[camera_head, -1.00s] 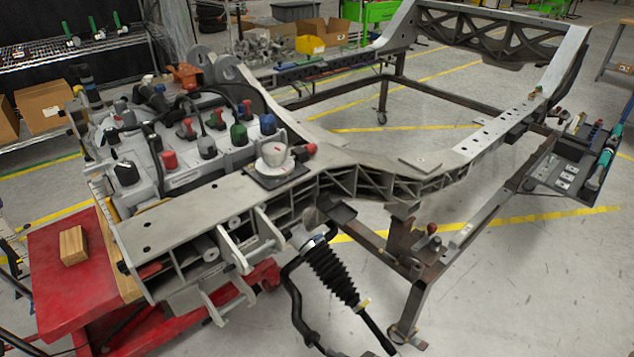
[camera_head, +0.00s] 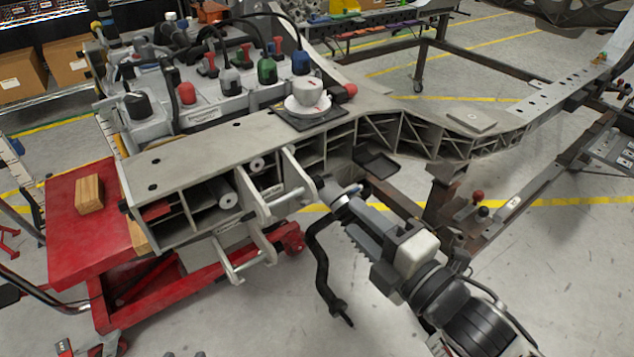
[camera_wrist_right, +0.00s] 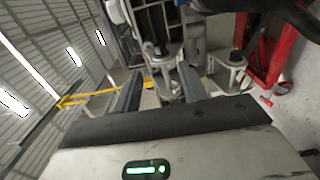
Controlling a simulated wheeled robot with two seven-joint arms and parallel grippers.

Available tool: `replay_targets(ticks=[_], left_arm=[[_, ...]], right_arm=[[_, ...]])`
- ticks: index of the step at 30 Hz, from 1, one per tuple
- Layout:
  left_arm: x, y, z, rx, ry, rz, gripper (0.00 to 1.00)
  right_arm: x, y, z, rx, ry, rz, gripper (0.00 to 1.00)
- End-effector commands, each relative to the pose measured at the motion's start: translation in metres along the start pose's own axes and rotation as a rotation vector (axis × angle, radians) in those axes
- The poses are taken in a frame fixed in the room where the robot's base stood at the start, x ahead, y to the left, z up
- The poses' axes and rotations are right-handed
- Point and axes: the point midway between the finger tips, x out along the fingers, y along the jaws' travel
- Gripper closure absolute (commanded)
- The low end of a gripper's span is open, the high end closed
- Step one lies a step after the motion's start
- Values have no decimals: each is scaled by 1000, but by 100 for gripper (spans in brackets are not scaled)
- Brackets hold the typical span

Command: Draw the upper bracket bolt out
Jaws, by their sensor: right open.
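My right gripper (camera_head: 362,225) is in the head view, in front of the chassis and pointing up and left towards its side brackets. Its two fingers are apart. In the right wrist view the fingers (camera_wrist_right: 158,92) stand on either side of the line to the upper bracket, where a dark bolt head (camera_wrist_right: 160,51) shows just beyond the tips. I see nothing gripped, and cannot tell whether a finger touches the bracket. A second bracket with a dark bolt head (camera_wrist_right: 237,55) is to the right. My left gripper is out of view.
A red cart (camera_head: 75,250) with a wooden block (camera_head: 90,194) stands at left. The floor below right is open.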

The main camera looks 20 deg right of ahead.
Motion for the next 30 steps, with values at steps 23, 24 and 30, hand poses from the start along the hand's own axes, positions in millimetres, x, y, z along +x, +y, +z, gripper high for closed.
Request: replay_targets(ticks=[23,24,30], left_arm=[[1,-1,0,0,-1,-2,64],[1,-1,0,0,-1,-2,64],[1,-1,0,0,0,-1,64]], right_arm=[[113,0,-1,3,0,-1,58],[113,0,-1,3,0,-2,58],[113,-1,0,4,0,-2,60]])
